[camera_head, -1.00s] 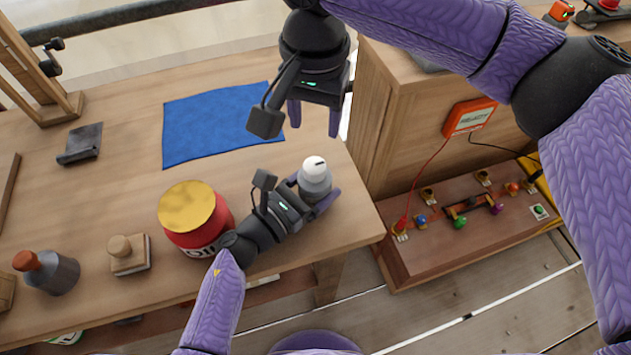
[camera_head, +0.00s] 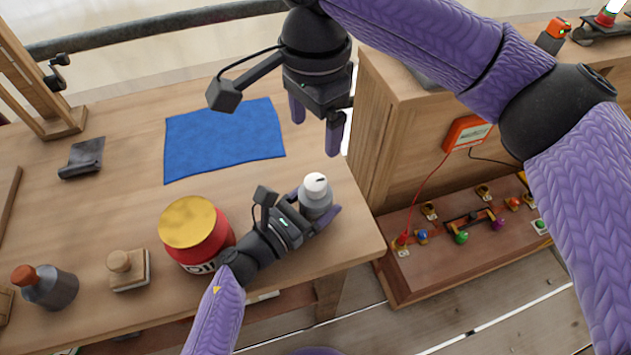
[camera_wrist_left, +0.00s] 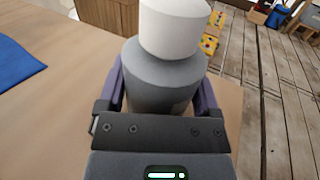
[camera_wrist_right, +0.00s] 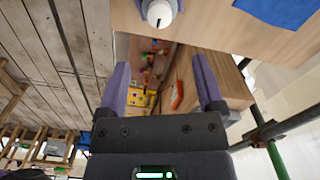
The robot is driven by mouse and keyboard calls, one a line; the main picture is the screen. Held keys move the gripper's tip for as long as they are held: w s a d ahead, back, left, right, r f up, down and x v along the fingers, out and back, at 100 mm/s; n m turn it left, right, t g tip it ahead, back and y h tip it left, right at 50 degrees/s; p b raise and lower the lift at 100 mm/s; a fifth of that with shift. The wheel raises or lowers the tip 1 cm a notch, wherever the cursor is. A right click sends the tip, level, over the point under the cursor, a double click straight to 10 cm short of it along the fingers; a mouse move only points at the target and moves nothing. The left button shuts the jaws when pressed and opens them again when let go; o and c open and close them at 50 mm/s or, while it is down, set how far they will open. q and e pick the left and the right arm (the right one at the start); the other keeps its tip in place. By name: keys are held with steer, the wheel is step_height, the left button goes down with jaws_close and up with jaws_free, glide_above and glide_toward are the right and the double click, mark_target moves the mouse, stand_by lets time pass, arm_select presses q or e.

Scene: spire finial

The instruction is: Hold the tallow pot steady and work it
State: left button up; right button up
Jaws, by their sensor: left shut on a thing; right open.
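The tallow pot (camera_head: 316,196) is a small grey container with a white cap, upright near the right end of the wooden table. My left gripper (camera_head: 322,212) is shut on its grey body, a finger on each side. In the left wrist view the pot (camera_wrist_left: 165,75) stands between the fingers (camera_wrist_left: 160,95), with the white cap above them. My right gripper (camera_head: 316,125) is open and empty, above and behind the pot, fingers pointing down. In the right wrist view the pot's cap (camera_wrist_right: 159,12) shows at the top, beyond the open fingers (camera_wrist_right: 162,85).
A red tin with a gold lid (camera_head: 192,235) stands close left of my left gripper. A blue cloth (camera_head: 225,140) lies behind. A wooden block (camera_head: 128,270) and a dark bottle (camera_head: 48,288) are at left. A wooden cabinet (camera_head: 375,130) stands to the right.

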mark_target(315, 181)
steer(key=shift+m, duration=0.5)
step_height(315, 181, down, 12)
steer(key=shift+r, duration=0.1)
jaws_close()
